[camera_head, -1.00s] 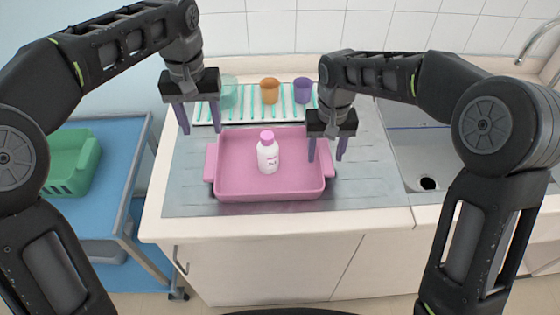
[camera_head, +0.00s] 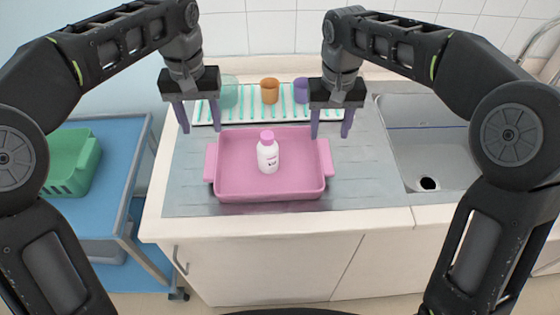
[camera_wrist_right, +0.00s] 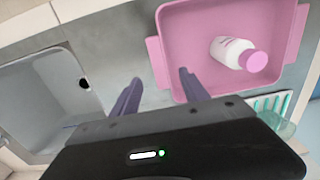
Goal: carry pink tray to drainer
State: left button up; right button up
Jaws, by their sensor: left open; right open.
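The pink tray (camera_head: 240,190) sits on the grey counter surface in the middle of the head view, with a handle on each side. A white bottle with a pink cap (camera_head: 268,156) stands inside it. The drainer (camera_head: 205,117), a white rack with teal ribs, lies behind the tray. My left gripper (camera_head: 200,118) is open and empty above the tray's left rear side. My right gripper (camera_head: 330,130) is open and empty above the tray's right rear side.
An orange cup (camera_head: 269,90), a purple cup (camera_head: 301,90) and a teal cup (camera_head: 228,94) stand on the drainer. A sink (camera_head: 430,145) lies to the right. A green crate (camera_head: 72,165) stands on a blue cart at the left.

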jog(key=shift+r, duration=1.8)
